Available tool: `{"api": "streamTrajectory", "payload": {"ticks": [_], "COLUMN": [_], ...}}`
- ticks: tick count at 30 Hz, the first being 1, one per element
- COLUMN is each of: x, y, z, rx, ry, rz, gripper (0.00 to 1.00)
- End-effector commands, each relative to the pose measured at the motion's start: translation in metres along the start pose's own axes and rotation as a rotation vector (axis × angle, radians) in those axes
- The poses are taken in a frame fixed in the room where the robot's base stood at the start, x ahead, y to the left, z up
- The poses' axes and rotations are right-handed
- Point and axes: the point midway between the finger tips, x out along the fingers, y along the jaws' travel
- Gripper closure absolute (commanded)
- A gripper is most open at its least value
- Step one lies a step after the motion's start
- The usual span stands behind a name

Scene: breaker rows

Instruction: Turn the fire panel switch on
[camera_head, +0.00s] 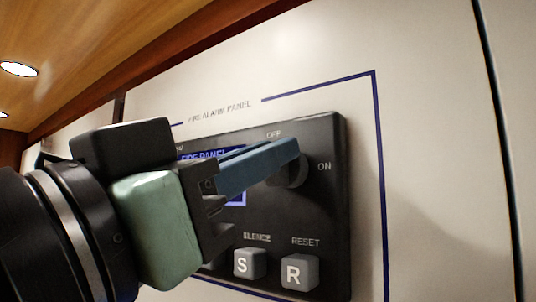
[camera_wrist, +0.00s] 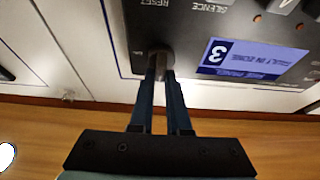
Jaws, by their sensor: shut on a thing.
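The fire panel switch is a dark round knob (camera_head: 294,174) at the upper right of the black fire alarm panel (camera_head: 325,235), with OFF printed above it and ON to its right. My gripper (camera_head: 290,150) reaches in from the left, its blue fingers shut on the knob. In the wrist view, which is upside down, the two fingers (camera_wrist: 163,72) close on the knob (camera_wrist: 158,56). The fingers cover part of the knob, so I cannot tell exactly where it points.
A lit screen (camera_wrist: 253,60) shows a fault message. Grey S (camera_head: 250,264) and R (camera_head: 299,272) buttons sit below the knob. The panel is on a cream wall (camera_head: 430,130) with a blue outline. The wall right of the panel is clear.

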Motion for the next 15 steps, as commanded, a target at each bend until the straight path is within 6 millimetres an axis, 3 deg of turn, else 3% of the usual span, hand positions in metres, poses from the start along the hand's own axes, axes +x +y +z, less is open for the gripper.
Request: {"api": "streamTrajectory", "payload": {"ticks": [15], "x": [-0.0018], "y": [0.001], "z": [0.0035], "rx": [0.286], "ry": [0.002], "rz": [0.117], "gripper": [1.0]}}
